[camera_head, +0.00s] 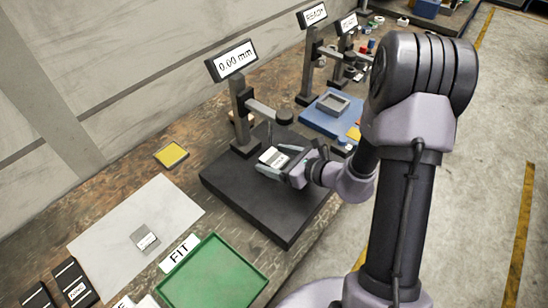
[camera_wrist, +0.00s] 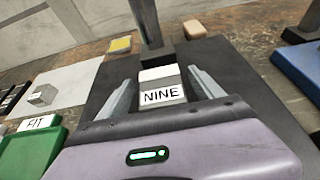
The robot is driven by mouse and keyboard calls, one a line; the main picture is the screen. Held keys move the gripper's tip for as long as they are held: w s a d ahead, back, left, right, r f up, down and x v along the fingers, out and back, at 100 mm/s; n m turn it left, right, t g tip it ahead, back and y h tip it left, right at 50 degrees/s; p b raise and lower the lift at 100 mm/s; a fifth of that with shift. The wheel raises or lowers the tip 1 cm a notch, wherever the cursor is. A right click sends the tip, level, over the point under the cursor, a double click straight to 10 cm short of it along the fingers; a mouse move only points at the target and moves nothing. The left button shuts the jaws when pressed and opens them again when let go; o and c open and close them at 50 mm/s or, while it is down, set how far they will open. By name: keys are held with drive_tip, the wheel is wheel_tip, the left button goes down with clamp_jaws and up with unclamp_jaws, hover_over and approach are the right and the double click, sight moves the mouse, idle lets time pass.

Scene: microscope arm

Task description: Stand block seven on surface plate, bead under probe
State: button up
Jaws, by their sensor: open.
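A light block (camera_head: 273,157) stands on the dark surface plate (camera_head: 240,205); in the wrist view this block (camera_wrist: 161,88) reads NINE, not seven. My gripper (camera_head: 279,162) is open, with one finger on each side of the block and visible gaps between. The gauge stand (camera_head: 241,115) rises at the back of the plate, its display (camera_head: 232,61) reading 0.00 mm. Its thin probe (camera_head: 270,132) hangs close to the block; I cannot tell whether they touch. A bead on the block is too small to make out. Another grey block (camera_head: 145,239) lies on a white sheet; its label is unreadable.
A green tray (camera_head: 213,284) with a FIT card (camera_head: 179,253) is at the front left. Dark labelled blocks (camera_head: 74,282) lie at the lower left. A yellow pad (camera_head: 171,155) is left of the plate. A blue base (camera_head: 322,119) with another stand is to the right.

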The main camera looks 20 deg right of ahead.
drive_tip(key=p+v, duration=0.2)
drive_tip(key=v, duration=0.9)
drive_tip(key=shift+d+p, duration=0.15)
drive_tip(key=shift+p, duration=0.2)
drive_tip(key=s+a+r+n+g+h, duration=0.1)
drive_tip(key=s+a+r+n+g, duration=0.7)
drive_tip(key=s+a+r+n, duration=0.8)
drive_tip(key=d+r+n+t+h, duration=0.2)
drive_tip(key=d+n+t+h, duration=0.1)
drive_tip(key=n, duration=0.5)
drive_tip(key=d+h, duration=0.1)
drive_tip(key=d, duration=0.1)
drive_tip(key=shift+s+d+r+h, duration=0.15)
drive_tip(key=shift+s+d+h, duration=0.15)
drive_tip(key=shift+d+h, duration=0.1)
